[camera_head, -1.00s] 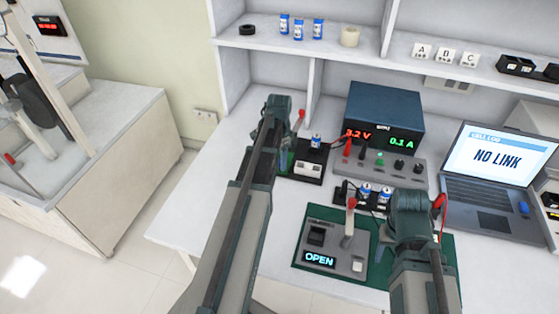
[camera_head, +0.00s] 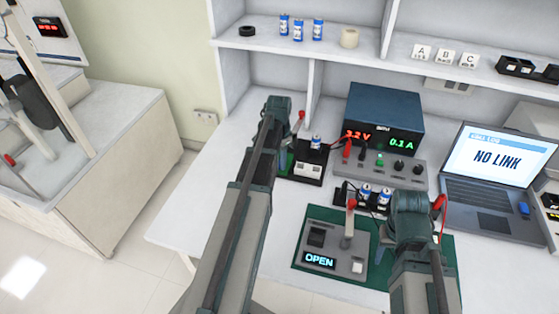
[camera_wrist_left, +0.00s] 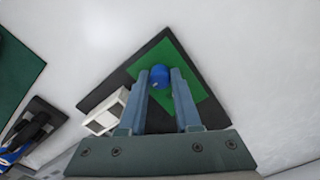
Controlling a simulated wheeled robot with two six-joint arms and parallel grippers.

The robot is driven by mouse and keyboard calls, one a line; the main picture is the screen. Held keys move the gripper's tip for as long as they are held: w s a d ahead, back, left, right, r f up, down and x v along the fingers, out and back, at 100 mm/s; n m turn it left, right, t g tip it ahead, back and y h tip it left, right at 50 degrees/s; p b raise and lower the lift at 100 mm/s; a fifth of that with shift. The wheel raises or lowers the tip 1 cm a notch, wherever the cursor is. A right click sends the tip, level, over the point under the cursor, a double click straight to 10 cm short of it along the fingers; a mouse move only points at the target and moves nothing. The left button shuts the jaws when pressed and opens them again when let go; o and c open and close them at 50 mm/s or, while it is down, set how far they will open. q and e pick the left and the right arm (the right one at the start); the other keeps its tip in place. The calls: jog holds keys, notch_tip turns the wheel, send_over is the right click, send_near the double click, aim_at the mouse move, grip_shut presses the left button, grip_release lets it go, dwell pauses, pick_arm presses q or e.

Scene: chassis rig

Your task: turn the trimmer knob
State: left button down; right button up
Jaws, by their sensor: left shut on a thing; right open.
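The trimmer knob (camera_wrist_left: 160,76) is a small round blue knob on a green board (camera_wrist_left: 190,62) with a black base, seen in the left wrist view. My left gripper (camera_wrist_left: 165,84) points down at the board, and its two fingers are closed on the sides of the knob. In the head view my left gripper (camera_head: 277,108) is over the left part of that unit's black base (camera_head: 312,177), and its wrist hides the knob. My right gripper (camera_head: 412,215) is at the right of the green mat; its fingers are mostly hidden behind its own wrist.
A power supply (camera_head: 385,118) with red and green readouts stands behind, "0.1 A" showing. A tester (camera_head: 333,243) reading "OPEN" lies on the green mat (camera_head: 378,278). A laptop (camera_head: 497,170) showing "NO LINK" stands right. A cell holder (camera_head: 345,193) is between. Bare table lies at front left.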

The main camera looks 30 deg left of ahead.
aim_at(279, 162)
pick_arm(q)
jog(key=c, duration=0.6)
grip_release()
jog(key=shift+r, duration=0.15)
pick_arm(e)
jog(key=shift+r, duration=0.1)
pick_arm(q)
notch_tip(279, 162, up, 14)
jog(key=p, duration=1.4)
jog(key=shift+f, duration=0.2)
pick_arm(e)
notch_tip(279, 162, up, 14)
jog(key=shift+f, duration=0.2)
pick_arm(q)
jog(key=shift+a, duration=0.1)
